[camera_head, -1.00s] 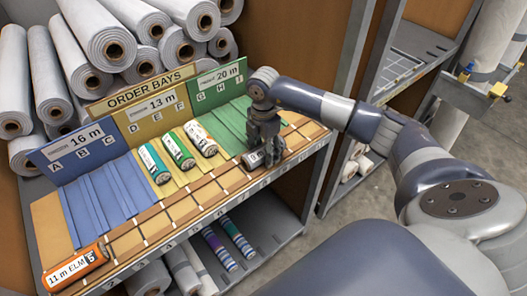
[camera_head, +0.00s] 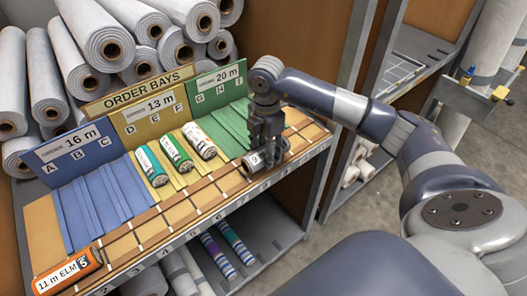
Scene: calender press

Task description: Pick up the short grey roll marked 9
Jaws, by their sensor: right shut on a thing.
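The short grey roll marked 9 (camera_head: 252,164) lies at the front strip of the shelf, below the green bays. My right gripper (camera_head: 265,152) points down over it, shut on it, and hides part of it. I cannot tell whether the roll is clear of the shelf. My left gripper is not in view.
The order bays stand behind: blue (camera_head: 98,205), yellow (camera_head: 178,178) and green (camera_head: 222,130). A teal roll (camera_head: 151,166), a green roll (camera_head: 176,153) and a white roll (camera_head: 199,141) lie in the yellow bays. An orange roll (camera_head: 67,272) lies at the front left. Large grey rolls are stacked behind.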

